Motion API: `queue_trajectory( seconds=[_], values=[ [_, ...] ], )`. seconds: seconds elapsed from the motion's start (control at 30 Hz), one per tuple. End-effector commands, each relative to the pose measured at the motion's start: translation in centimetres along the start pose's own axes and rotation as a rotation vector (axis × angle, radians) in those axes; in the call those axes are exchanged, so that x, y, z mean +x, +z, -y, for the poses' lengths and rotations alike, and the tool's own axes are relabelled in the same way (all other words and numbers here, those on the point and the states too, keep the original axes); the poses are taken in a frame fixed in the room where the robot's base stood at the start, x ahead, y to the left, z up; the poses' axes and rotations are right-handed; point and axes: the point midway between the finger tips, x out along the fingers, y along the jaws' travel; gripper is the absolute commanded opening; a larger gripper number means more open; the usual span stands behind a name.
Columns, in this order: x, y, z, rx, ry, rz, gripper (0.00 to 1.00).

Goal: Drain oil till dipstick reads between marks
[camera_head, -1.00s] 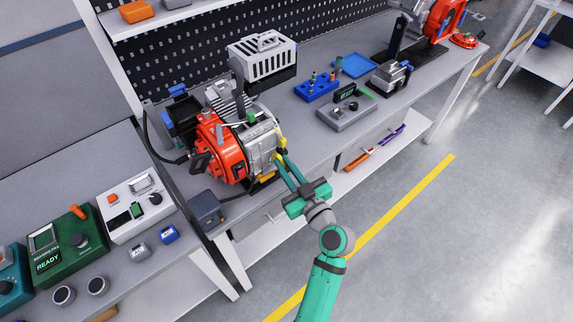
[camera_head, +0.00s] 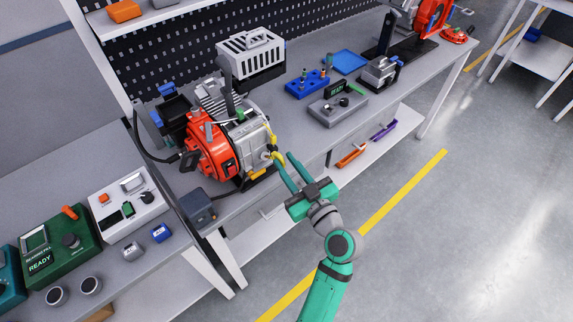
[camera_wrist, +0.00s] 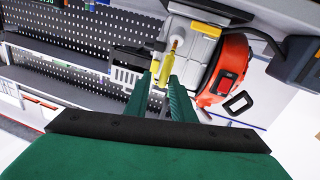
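The engine (camera_head: 252,148) stands on the bench, with a red recoil housing (camera_head: 207,158) on its left and a grey body. A yellow part (camera_head: 276,156), which may be the dipstick or an oil plug, sits low on its near right side. My gripper (camera_head: 281,158) is open just in front of that part. In the wrist view, the two green fingers (camera_wrist: 166,88) are apart, and the yellow part (camera_wrist: 173,60) shows beyond and between their tips. I cannot tell whether the fingers touch it. No oil level or dipstick marks can be read.
A grey box (camera_head: 198,207) stands at the bench's front edge left of the engine. A blue tool block (camera_head: 308,85), a grey device (camera_head: 338,108) and a blue tray (camera_head: 349,62) lie to the right. Orange and purple tools rest on the lower shelf (camera_head: 300,190).

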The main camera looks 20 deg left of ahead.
Motion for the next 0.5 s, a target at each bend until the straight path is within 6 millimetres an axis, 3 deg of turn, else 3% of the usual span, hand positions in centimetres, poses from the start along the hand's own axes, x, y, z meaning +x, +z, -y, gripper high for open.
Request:
queue_trajectory(
  seconds=[0.33,0.5],
  values=[
    [-0.1,0.1,0.2,0.001,-0.006,0.001,0.29],
    [-1.6,0.1,0.1,0.001,-0.003,0.001,0.29]
  ],
)
